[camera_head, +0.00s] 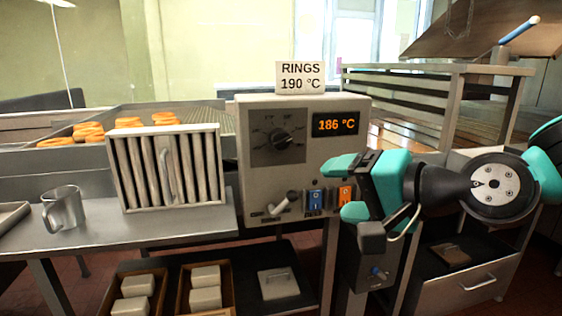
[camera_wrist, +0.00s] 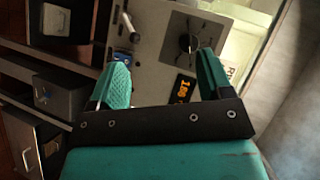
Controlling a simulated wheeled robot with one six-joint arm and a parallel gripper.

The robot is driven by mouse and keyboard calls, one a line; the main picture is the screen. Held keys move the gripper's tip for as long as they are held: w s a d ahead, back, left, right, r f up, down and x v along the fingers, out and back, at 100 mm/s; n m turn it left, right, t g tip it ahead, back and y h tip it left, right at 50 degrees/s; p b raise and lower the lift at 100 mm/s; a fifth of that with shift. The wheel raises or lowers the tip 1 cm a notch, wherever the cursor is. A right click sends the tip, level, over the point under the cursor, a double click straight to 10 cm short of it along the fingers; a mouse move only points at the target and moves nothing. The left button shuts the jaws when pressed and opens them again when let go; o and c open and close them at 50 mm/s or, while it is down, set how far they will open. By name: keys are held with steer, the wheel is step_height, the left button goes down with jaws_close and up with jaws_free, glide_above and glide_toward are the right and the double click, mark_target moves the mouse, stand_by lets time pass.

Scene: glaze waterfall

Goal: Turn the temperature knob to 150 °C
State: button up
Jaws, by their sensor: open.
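The temperature knob (camera_head: 282,137) is a black dial on a dark square plate on the grey control box (camera_head: 260,185). Its scale marks are too small to read. The orange display (camera_head: 336,124) beside it reads 186 °C. My gripper (camera_head: 345,188) is open and empty in front of the box's lower right, below and to the right of the knob. In the wrist view, the knob (camera_wrist: 188,43) shows ahead between and beyond the teal fingers (camera_wrist: 163,80), apart from them.
A white sign (camera_head: 300,78) on the box reads RINGS 190 °C. A lever (camera_head: 283,204), a blue switch (camera_head: 315,200) and an orange switch (camera_head: 345,195) sit low on the panel. A slatted filter (camera_head: 167,168) and a metal mug (camera_head: 63,210) stand on the left counter.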

mark_target(287, 143)
steer(key=w+a+m+t+p, duration=0.1)
steer(key=w+a+m, duration=0.1)
steer(key=w, duration=0.4)
steer(key=w+a+r+m+t+p, duration=0.1)
steer(key=w+a+m+t, duration=0.1)
steer(key=w+a, duration=0.2)
steer(key=w+a+m+t+p, duration=0.1)
steer(key=w+a, duration=0.2)
steer(key=w, duration=0.5)
steer(key=shift+w+a+r+m+t+p, duration=0.1)
steer(key=shift+w+r+m+t+p, duration=0.2)
steer(key=shift+r+m+t, duration=0.1)
steer(key=c, duration=0.9)
